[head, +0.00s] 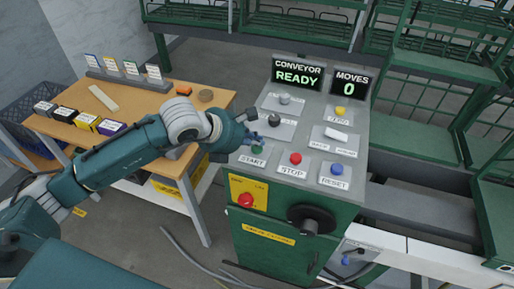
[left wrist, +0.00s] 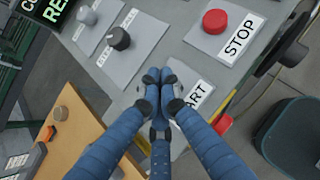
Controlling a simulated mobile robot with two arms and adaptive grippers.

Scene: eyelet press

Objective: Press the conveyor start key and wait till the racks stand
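The grey-topped green control console (head: 345,175) stands at the centre of the head view. Its green START key (head: 257,149) sits above the START label (head: 252,160). My left gripper (head: 264,139) is over the console just above this key. In the left wrist view its blue fingers (left wrist: 160,78) are drawn together at the tips, with nothing seen between them. They hide the key there and part of the START label (left wrist: 197,95). I cannot tell whether they touch the key. The display (head: 297,74) reads CONVEYOR READY. My right gripper is out of view.
A red mushroom button (head: 245,200) is on the front. The MOVES display (head: 350,85) shows 0. Green racks (head: 440,60) stand behind; a wooden table (head: 150,102) is left.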

